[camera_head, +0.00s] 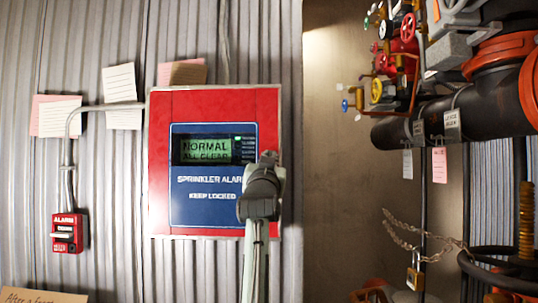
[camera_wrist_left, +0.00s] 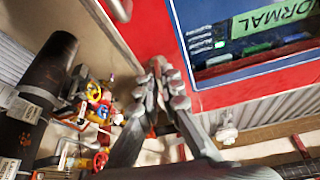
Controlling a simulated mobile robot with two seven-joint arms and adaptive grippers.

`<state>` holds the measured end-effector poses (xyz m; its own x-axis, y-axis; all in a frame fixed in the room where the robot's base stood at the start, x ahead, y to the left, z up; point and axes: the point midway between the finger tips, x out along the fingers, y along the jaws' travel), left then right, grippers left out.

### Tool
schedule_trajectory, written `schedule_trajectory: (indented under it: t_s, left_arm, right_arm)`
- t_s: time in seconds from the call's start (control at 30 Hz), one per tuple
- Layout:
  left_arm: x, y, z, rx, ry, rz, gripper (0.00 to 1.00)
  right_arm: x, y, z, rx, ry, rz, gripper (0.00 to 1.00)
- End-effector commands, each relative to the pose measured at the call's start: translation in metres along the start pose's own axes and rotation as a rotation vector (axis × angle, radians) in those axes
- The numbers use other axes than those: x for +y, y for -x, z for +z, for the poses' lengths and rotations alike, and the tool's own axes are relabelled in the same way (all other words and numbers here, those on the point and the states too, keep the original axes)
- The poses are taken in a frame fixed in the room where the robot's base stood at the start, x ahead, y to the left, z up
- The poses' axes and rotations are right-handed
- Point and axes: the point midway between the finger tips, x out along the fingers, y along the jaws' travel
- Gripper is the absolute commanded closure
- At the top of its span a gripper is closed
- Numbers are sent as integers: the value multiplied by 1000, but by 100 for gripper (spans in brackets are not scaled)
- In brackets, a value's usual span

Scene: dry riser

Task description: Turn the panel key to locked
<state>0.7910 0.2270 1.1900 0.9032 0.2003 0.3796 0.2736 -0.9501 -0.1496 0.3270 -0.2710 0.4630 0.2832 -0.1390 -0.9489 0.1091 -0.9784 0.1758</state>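The red alarm panel (camera_head: 214,102) with a blue face hangs on the corrugated wall; its screen (camera_head: 214,149) reads NORMAL, ALL CLEAR. "Keep locked" is printed below it. I cannot make out the panel key in either view; my gripper covers the panel's lower right part. My left gripper (camera_head: 266,158) is in front of that side, its arm rising from below. In the left wrist view, the left fingers (camera_wrist_left: 158,68) come close together at the tips by the red panel border. I cannot see whether anything is between them. My right gripper is not in view.
A red alarm box (camera_head: 68,233) is on the wall at lower left. Paper notes (camera_head: 122,85) hang beside the panel. At right are dark pipes (camera_head: 460,115) with coloured valve wheels (camera_head: 401,30). A padlock (camera_head: 415,278) hangs by a chain (camera_head: 408,238) below them.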

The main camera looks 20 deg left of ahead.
Motion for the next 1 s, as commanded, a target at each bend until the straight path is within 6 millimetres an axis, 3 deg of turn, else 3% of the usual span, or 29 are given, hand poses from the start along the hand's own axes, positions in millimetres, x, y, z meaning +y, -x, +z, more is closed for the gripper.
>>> schedule_trajectory:
  t_s: [0.3, 0.87, 1.0]
  left_arm:
    - [2, 0, 2, -7, 126, -49, 100]
    - [2, 0, 2, -5, 155, -62, 100]
    - [2, 0, 2, -5, 154, -62, 82]
  right_arm:
    - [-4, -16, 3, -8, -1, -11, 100]
    - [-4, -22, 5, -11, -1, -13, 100]
    - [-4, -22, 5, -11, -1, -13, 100]
